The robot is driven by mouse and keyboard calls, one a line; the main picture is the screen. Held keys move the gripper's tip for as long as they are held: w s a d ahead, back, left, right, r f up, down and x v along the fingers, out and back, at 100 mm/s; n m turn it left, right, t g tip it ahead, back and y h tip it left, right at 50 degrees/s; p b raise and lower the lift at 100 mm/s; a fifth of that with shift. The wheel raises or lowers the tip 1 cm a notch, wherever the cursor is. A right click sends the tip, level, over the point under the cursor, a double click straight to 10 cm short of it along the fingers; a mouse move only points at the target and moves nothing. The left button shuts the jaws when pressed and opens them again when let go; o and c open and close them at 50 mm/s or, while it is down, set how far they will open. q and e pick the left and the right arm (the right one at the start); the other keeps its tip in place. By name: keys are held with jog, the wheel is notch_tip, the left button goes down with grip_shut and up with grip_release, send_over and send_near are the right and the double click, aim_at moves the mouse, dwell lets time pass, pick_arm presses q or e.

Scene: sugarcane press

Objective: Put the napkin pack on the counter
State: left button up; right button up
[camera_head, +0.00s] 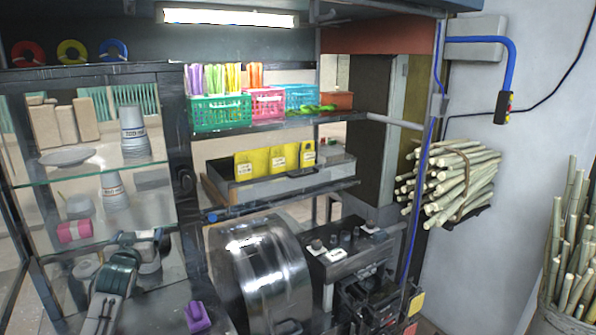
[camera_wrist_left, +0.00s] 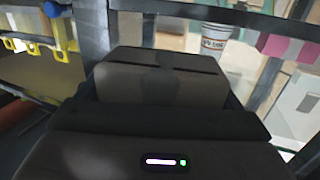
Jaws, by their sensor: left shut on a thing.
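A pink pack (camera_head: 75,232), which may be the napkin pack, lies on a shelf of the glass cabinet at the left. It also shows at the right edge of the wrist view (camera_wrist_left: 290,48). My left gripper (camera_head: 150,246) is in front of the cabinet, to the right of the pink pack and apart from it. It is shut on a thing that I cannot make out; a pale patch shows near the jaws. In the wrist view dark gripper parts fill the middle. My right gripper is not in view.
Stacked cups (camera_head: 134,138) and a plate (camera_head: 66,156) stand on the glass shelf. A purple object (camera_head: 197,316) is low beside the metal drum (camera_head: 259,275). Yellow packs (camera_head: 280,160) stand in a tray. A dark cabinet post (camera_head: 180,150) rises beside my gripper. Cane bundles are at right.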

pick_arm(q)
jog(key=s+d+f+m+h+b, duration=0.3)
jog(key=s+d+f+h+b, duration=0.1)
jog(key=s+d+f, duration=1.05)
jog(key=s+d+f+b, duration=0.2)
jog(key=s+d+f, duration=0.1)
jog(key=s, duration=0.6)
jog(key=s+d+f+b, duration=0.2)
jog(key=s+d+f, duration=0.1)
jog(key=s, duration=0.7)
jog(key=shift+d+f+b, duration=0.3)
jog(key=shift+d+b, duration=0.1)
jog(key=shift+d, duration=0.5)
jog(key=shift+w, duration=0.1)
